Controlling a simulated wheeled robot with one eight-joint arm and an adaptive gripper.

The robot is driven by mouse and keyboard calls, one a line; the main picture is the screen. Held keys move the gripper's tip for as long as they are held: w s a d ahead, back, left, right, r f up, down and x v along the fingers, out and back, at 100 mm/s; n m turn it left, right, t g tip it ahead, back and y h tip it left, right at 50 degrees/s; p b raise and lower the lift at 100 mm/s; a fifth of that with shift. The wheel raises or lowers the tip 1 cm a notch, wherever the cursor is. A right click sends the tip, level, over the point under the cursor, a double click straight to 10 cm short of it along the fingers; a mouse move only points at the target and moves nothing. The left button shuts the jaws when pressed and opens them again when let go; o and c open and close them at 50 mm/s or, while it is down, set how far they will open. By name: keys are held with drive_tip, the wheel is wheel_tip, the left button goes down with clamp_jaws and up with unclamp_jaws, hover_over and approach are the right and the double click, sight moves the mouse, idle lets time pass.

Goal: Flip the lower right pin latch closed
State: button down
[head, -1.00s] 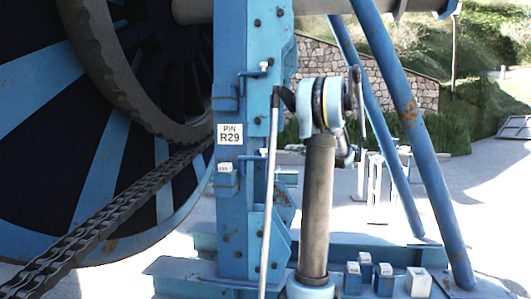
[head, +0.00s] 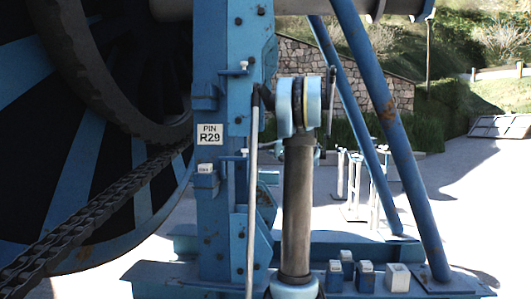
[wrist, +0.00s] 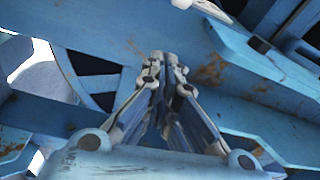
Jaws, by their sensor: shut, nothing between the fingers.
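The lower right pin latch (head: 236,157) shows in the head view as a small blue bar with a pale tip, sticking out sideways from the blue post (head: 213,225), below the PIN R29 label (head: 209,134). A block with a pale top (head: 205,169) sits to its left. My arm stands just right of the post; my gripper cannot be made out in the head view. In the wrist view my gripper (wrist: 166,58) is shut and empty, its fingertips together in front of blue, rust-marked steel (wrist: 215,68). I cannot tell whether they touch it.
A similar upper latch (head: 236,70) is higher on the post. A chain (head: 95,215) and large reel (head: 60,130) are at left. Blue slanted braces (head: 395,130) and several small blocks (head: 366,275) stand at right. Open paving (head: 450,205) lies beyond.

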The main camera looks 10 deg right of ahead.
drive_tip(key=shift+s+a+f, duration=0.15)
drive_tip(key=shift+s+a, duration=0.5)
drive_tip(key=shift+a, duration=0.15)
drive_tip(key=shift+s+a+f, duration=0.1)
drive_tip(key=shift+s+a, duration=0.55)
drive_tip(key=shift+a, duration=0.15)
drive_tip(key=shift+s+d, duration=0.15)
